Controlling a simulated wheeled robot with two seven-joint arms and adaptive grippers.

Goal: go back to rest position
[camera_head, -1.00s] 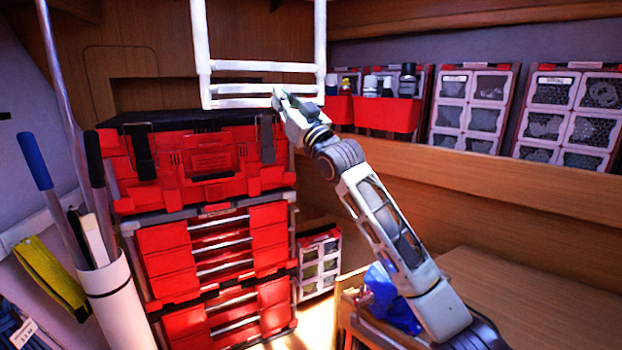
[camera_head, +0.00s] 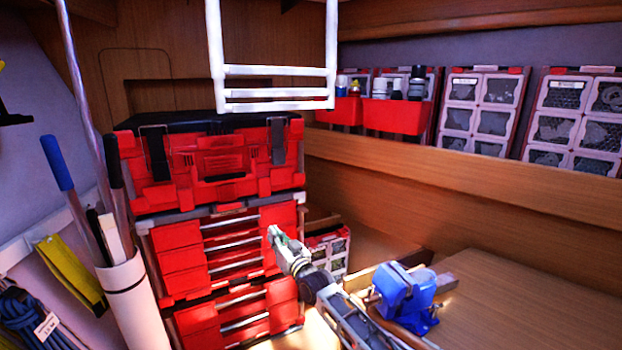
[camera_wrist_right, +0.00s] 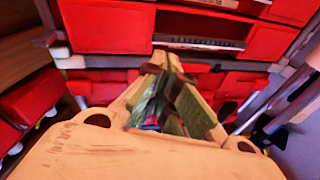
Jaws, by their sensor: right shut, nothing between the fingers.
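My right gripper (camera_head: 274,234) is in the lower middle of the head view, in front of the drawers of the red tool chest (camera_head: 180,262). Its fingers are shut with nothing between them. In the right wrist view the gripper (camera_wrist_right: 172,62) points toward the red drawers (camera_wrist_right: 105,32), and its fingertips meet. I cannot tell its exact distance from the drawer fronts. My right arm comes in from the bottom of the head view. My left gripper is not in view.
A white ladder (camera_head: 275,71) hangs above the black-lidded red toolbox (camera_head: 215,165). A blue vise (camera_head: 405,296) stands on the wooden bench (camera_head: 500,310) close beside my right arm. A white tube (camera_head: 130,300) holding rods stands at left. Red bins (camera_head: 395,117) line the shelf.

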